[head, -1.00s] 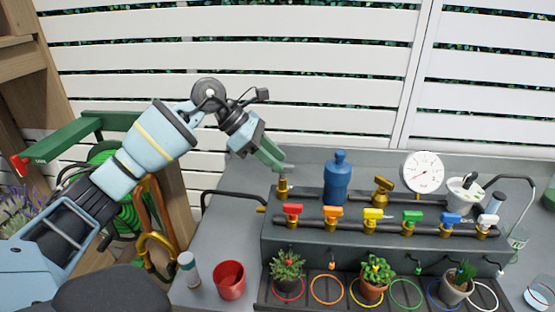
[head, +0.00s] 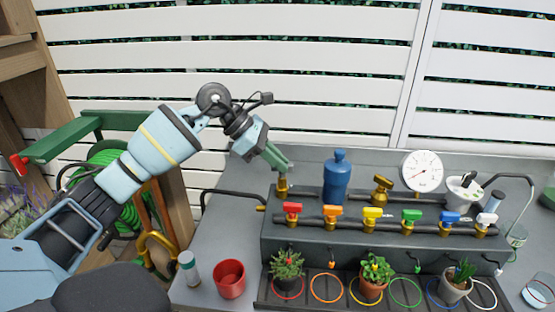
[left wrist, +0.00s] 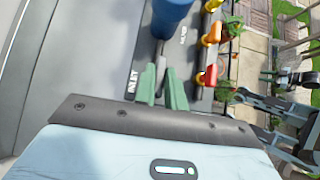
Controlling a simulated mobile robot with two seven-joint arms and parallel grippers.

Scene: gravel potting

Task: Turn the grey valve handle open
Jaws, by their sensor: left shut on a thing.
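The grey valve handle (left wrist: 160,70) shows as a narrow grey lever between my green fingertips in the left wrist view, beside the INLET lettering. It sits on the brass valve (head: 282,186) at the left end of the back pipe. My left gripper (head: 286,169) comes down from the upper left and is shut on the handle; its fingers (left wrist: 162,92) lie on both sides of it. In the head view the fingers hide most of the handle, so its exact angle is hard to tell. My right gripper is not clearly seen.
A blue bottle-shaped vessel (head: 337,178) stands just right of the valve. A white dial gauge (head: 423,170) is further right. A front pipe carries several coloured taps, including a red one (head: 292,208). A red cup (head: 229,279) stands at the front left of the grey bench.

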